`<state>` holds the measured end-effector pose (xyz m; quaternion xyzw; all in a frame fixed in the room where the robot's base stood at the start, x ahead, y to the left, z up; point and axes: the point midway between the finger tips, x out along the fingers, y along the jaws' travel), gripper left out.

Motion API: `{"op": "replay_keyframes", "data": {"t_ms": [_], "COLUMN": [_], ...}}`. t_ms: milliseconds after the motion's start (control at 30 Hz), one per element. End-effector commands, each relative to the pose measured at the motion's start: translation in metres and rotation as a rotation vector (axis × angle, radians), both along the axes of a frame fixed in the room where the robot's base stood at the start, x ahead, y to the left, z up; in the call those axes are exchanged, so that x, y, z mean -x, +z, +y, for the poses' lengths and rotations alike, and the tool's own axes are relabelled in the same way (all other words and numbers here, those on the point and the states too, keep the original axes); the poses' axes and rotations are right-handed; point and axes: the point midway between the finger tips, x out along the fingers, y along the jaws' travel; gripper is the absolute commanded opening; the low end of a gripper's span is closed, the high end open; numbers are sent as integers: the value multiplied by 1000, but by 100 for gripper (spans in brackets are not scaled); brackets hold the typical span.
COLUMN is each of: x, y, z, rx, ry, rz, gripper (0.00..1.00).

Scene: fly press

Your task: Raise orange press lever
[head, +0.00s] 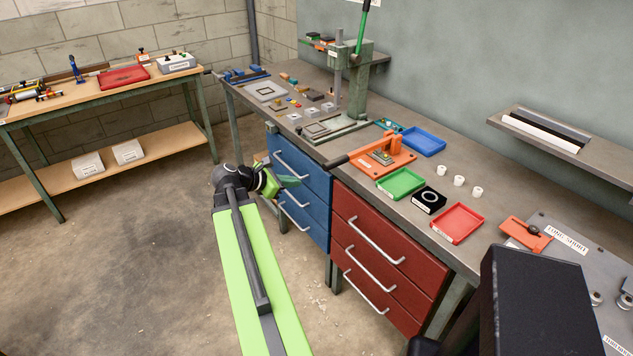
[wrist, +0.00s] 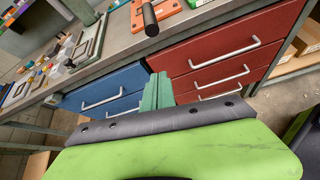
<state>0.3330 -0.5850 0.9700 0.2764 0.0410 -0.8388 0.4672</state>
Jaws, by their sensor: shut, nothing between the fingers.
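The orange press (head: 369,165) stands near the front edge of the workbench, above the seam between blue and red drawers. Its lever has a dark grip (head: 337,161) that lies low, about level, and sticks out past the bench edge toward the left. In the wrist view the dark grip (wrist: 150,19) is at the top centre, beside part of the orange base (wrist: 172,10). My gripper (head: 291,181) is in front of the blue drawers, below and left of the grip, not touching it. Its green fingers (wrist: 157,92) are together and empty.
Blue drawers (head: 301,190) and red drawers (head: 385,255) with protruding handles are close to my gripper. A grey-green press with a green lever (head: 365,27) stands behind. A green tray (head: 401,184) is right of the orange press. The floor at left is open.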

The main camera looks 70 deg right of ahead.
Motion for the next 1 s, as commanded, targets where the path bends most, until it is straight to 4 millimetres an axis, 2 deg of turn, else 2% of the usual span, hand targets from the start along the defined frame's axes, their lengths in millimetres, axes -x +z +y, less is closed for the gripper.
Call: {"op": "replay_keyframes", "data": {"t_ms": [133,267,667,700,733,833,1000], "x": [3,9,44,45,47,50,53], "y": [-2,-13,-55,-31,-26,-15,-10], "z": [-3,-16,-81,-78,-77,-78,-79], "rx": [0,0,0,0,0,0,0], "ry": [1,-1,-3,-1,-1,-1,-1], "rz": [5,3,2,2,2,2,2], "gripper": [0,0,0,0,0,0,0]}}
